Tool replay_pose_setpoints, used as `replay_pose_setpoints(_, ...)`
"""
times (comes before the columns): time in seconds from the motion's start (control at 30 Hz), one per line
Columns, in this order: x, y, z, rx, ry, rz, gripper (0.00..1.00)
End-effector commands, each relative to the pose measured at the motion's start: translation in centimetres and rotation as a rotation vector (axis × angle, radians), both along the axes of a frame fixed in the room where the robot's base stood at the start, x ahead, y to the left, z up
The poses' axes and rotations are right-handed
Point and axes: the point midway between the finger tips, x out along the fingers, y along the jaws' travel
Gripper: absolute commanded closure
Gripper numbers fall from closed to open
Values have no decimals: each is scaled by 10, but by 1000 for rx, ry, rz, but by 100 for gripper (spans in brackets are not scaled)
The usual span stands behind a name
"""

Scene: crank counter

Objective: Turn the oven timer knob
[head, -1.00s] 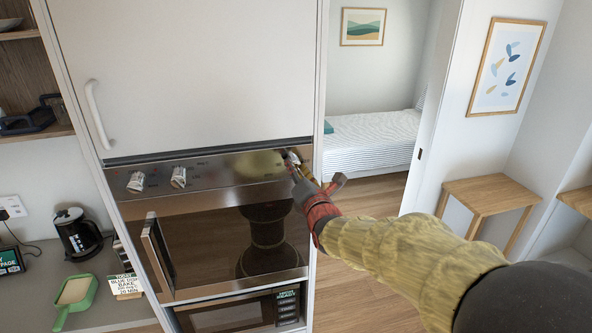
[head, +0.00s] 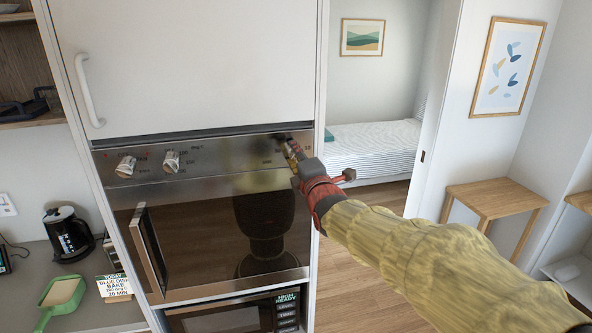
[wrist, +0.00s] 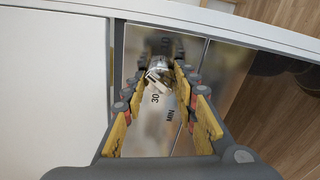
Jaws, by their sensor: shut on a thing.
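The oven (head: 205,245) has a steel control panel with a row of knobs along its top. The timer knob (wrist: 158,74) is silver, with "30" and "MIN" printed beside it in the wrist view. My gripper (head: 289,147) is at the right end of the panel, its fingers closed around this knob. In the wrist view the gripper (wrist: 162,66) has one finger on each side of the knob. In the head view the fingers mostly hide the knob, and its pointer cannot be read.
Two other knobs, a left one (head: 126,167) and a middle one (head: 171,161), sit on the panel. The oven door handle (head: 148,253) sticks out below. A white cupboard door (head: 190,65) is just above. Open floor (head: 365,270) lies to the right.

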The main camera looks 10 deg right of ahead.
Motion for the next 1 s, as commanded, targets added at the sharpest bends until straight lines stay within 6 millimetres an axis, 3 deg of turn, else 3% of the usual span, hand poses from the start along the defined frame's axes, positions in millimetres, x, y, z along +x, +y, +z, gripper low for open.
replay_pose_setpoints(0.03,0,0,-6,44,0,0,97)
replay_pose_setpoints(1.0,0,1,-3,965,2,1,97)
